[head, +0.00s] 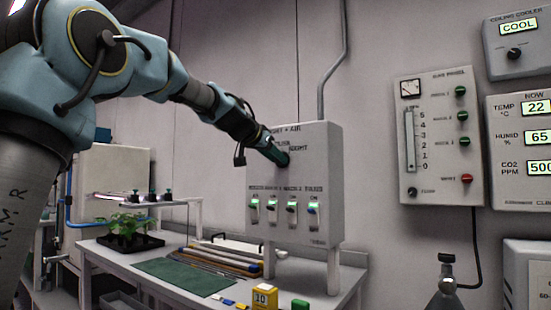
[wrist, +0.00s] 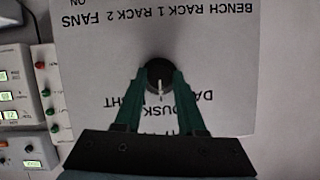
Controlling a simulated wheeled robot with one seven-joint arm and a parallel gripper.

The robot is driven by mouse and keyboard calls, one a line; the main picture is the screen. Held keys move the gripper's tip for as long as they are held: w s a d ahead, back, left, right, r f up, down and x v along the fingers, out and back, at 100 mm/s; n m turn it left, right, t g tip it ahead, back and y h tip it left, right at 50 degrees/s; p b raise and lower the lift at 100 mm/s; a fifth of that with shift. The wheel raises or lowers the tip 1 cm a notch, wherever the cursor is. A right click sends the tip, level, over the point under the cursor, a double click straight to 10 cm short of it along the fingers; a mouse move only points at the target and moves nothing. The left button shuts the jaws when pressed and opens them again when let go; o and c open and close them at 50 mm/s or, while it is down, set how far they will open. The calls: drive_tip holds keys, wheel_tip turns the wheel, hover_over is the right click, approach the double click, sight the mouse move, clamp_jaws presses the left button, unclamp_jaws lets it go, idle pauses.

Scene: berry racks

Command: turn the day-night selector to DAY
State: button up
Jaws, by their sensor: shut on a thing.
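The day-night selector is a round dark knob (wrist: 159,70) with a white pointer line, on a pale control box (head: 325,185). In the wrist view the pointer aims roughly straight down the picture, towards partly hidden lettering that seems to include DUSK; the panel appears upside down there. My gripper (wrist: 160,80) has one green finger on each side of the knob and is shut on it. In the head view my gripper (head: 280,157) reaches the upper front of the box and hides the knob. The exact setting cannot be read for sure.
Below the knob are several lit toggle switches (head: 272,211). The box stands on legs on a bench (head: 105,250) with a green mat (head: 185,275), rods and a plant tray (head: 125,242). A gauge panel (head: 438,140) hangs to the right.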

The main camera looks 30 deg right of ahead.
clamp_jaws()
drive_tip(key=shift+b, duration=0.3)
drive_tip(key=shift+w+a+f+n+g+h+b, duration=0.1)
drive_tip(key=shift+n+g+h+b, duration=0.45)
drive_tip(key=shift+n+b, duration=0.5)
drive_tip(key=shift+w+r+n+g+h+b, duration=0.1)
drive_tip(key=shift+n+g+h+b, duration=0.5)
drive_tip(key=shift+n, duration=0.7)
drive_tip(key=shift+w+a+f+n+g+h+b, duration=0.1)
drive_tip(key=shift+n+g+h+b, duration=0.25)
drive_tip(key=shift+n+g+b, duration=0.55)
drive_tip(key=shift+n+t, duration=0.25)
drive_tip(key=o, duration=0.8)
unclamp_jaws()
drive_tip(key=shift+d, duration=0.1)
